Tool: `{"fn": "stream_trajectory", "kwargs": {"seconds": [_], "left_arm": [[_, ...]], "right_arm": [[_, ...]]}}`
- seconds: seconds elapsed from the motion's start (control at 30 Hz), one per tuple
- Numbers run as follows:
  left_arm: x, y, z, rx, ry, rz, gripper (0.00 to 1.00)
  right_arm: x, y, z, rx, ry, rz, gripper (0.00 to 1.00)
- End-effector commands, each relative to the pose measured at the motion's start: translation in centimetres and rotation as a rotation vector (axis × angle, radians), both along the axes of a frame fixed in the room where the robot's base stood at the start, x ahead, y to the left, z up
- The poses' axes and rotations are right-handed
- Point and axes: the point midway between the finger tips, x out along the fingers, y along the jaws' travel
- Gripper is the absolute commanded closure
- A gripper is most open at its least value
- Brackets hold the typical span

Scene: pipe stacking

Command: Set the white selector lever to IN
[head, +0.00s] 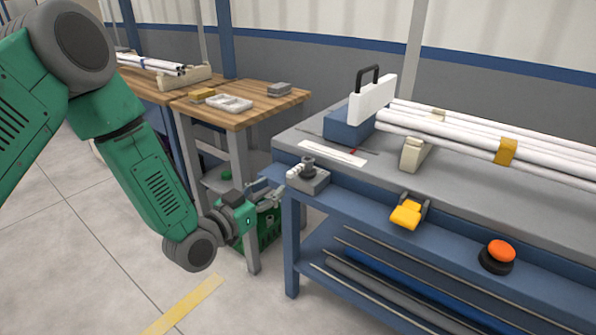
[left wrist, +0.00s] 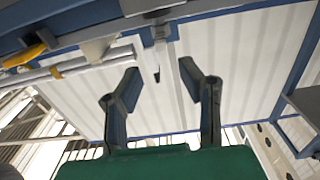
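A small grey block (head: 312,181) with a dark round post sits at the near left corner of the blue bench. A short white lever (head: 295,171) sticks out to the left of the post. No IN marking is legible. My left gripper (head: 268,196) is just left of and slightly below this block, apart from it. In the left wrist view its two fingers (left wrist: 158,72) are spread with nothing between them. I cannot clearly make out the lever in that view. My right gripper is not in view.
On the blue bench (head: 290,140) are a white plate with a black handle (head: 373,100), white pipes (head: 470,135), a yellow lever (head: 407,213) and an orange button (head: 501,252). A wooden table (head: 262,108) stands behind my left gripper. Open floor lies to the left.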

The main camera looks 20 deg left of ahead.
Motion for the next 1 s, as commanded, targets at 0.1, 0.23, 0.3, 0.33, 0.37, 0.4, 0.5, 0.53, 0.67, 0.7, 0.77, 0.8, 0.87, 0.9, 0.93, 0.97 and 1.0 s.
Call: {"fn": "stream_trajectory", "kwargs": {"seconds": [0.1, 0.23, 0.3, 0.33, 0.37, 0.4, 0.5, 0.53, 0.67, 0.7, 0.77, 0.8, 0.87, 0.9, 0.93, 0.97, 1.0], "left_arm": [[2.7, -0.8, -0.2, -0.001, -0.003, 0.0, 0.66], [5.1, -1.7, -0.3, -0.001, -0.001, 0.002, 0.66], [6.3, -2.2, -0.2, -0.002, 0.0, 0.001, 0.66], [6.7, -2.3, -0.2, -0.002, 0.001, 0.001, 0.66], [7.1, -2.4, -0.3, -0.001, 0.001, 0.001, 0.66], [7.6, -2.6, -0.3, -0.001, 0.001, 0.001, 0.66], [8.5, -2.9, -0.2, -0.002, 0.002, 0.002, 0.66], [8.6, -3.0, -0.2, -0.002, 0.003, 0.002, 0.66], [9.1, -3.1, -0.2, -0.003, 0.003, 0.002, 0.66], [9.1, -3.1, -0.1, -0.003, 0.003, 0.002, 0.66], [9.1, -3.1, -0.1, -0.003, 0.004, 0.002, 0.66], [9.1, -3.1, -0.1, -0.003, 0.004, 0.002, 0.66], [9.1, -3.1, -0.1, -0.003, 0.004, 0.002, 0.66], [9.1, -3.1, -0.1, -0.003, 0.004, 0.002, 0.7], [9.1, -3.1, -0.1, -0.003, 0.004, 0.002, 0.8], [9.1, -3.1, -0.1, -0.002, 0.004, 0.002, 0.91], [9.1, -3.1, -0.1, -0.002, 0.004, 0.002, 1.0]], "right_arm": [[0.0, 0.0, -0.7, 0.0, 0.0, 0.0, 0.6], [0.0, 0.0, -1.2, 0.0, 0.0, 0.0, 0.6], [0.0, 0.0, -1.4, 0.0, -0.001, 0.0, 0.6], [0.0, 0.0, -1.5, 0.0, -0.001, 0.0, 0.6], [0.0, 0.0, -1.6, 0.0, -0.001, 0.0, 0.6], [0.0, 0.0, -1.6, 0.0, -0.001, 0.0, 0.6], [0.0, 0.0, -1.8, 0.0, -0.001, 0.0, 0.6], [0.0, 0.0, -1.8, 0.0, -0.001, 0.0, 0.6], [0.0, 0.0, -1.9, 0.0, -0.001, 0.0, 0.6], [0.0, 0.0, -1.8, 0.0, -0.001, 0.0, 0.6], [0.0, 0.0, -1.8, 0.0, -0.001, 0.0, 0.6], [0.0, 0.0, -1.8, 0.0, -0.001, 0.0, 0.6], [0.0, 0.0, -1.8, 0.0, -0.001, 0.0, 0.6], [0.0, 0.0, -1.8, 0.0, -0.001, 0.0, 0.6], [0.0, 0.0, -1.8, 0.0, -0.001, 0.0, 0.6], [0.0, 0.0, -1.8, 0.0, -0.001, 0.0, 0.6], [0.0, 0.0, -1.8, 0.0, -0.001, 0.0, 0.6]]}}
